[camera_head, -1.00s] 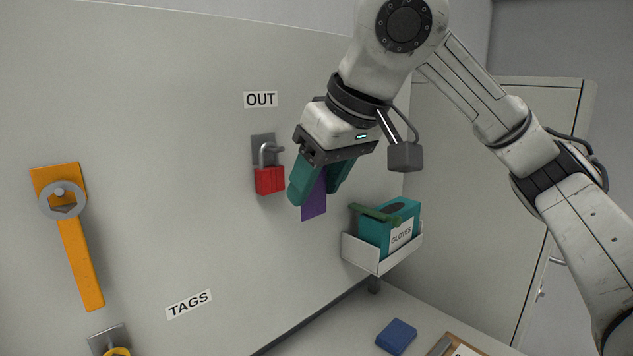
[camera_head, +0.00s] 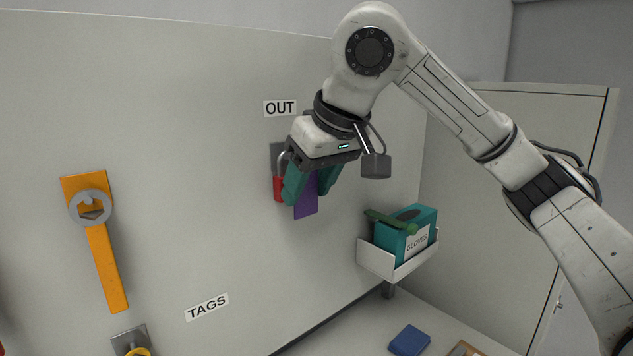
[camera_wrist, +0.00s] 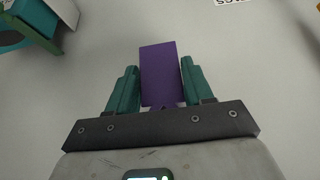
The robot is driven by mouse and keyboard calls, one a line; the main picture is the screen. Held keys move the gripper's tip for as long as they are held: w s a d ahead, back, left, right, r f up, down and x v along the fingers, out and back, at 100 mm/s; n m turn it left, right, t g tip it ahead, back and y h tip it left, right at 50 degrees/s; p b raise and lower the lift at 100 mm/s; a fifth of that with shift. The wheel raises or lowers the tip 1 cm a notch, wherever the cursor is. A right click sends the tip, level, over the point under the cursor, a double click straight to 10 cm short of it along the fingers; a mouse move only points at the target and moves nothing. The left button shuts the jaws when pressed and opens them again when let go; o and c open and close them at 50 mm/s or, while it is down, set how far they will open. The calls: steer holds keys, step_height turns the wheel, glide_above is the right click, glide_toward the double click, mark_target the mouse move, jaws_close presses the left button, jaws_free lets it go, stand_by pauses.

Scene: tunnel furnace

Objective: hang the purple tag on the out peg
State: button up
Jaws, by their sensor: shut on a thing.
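The purple tag (camera_head: 306,204) hangs below my gripper (camera_head: 311,185), between its teal fingers. In the wrist view the tag (camera_wrist: 160,72) stands out past the fingertips of my gripper (camera_wrist: 157,82), which is shut on it. The out peg's grey plate (camera_head: 276,155) is on the board under the OUT label (camera_head: 280,108). A red padlock (camera_head: 278,190) hangs there, partly behind the left finger. The peg's tip is hidden by my gripper in the head view. I cannot tell the gap between the tag and the peg.
Below are the TAGS label (camera_head: 207,307) and another peg plate (camera_head: 129,338). At right, a white holder (camera_head: 375,260) carries a teal gloves box (camera_head: 418,218). A blue block (camera_head: 409,340) lies on the bench.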

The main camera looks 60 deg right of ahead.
steer(key=shift+w+d+f, duration=0.2)
steer(key=shift+w+f, duration=0.05)
steer(key=shift+w, duration=0.45)
steer(key=shift+w+d+f, duration=0.2)
steer(key=shift+w, duration=0.5)
steer(key=o, duration=1.1)
steer(key=b+v, duration=0.1)
steer(key=v, duration=0.9)
steer(key=shift+s+a+r+b, duration=0.1)
steer(key=shift+s+r+b, duration=0.05)
steer(key=shift+r+b, duration=0.2)
steer(key=shift+s, duration=0.15)
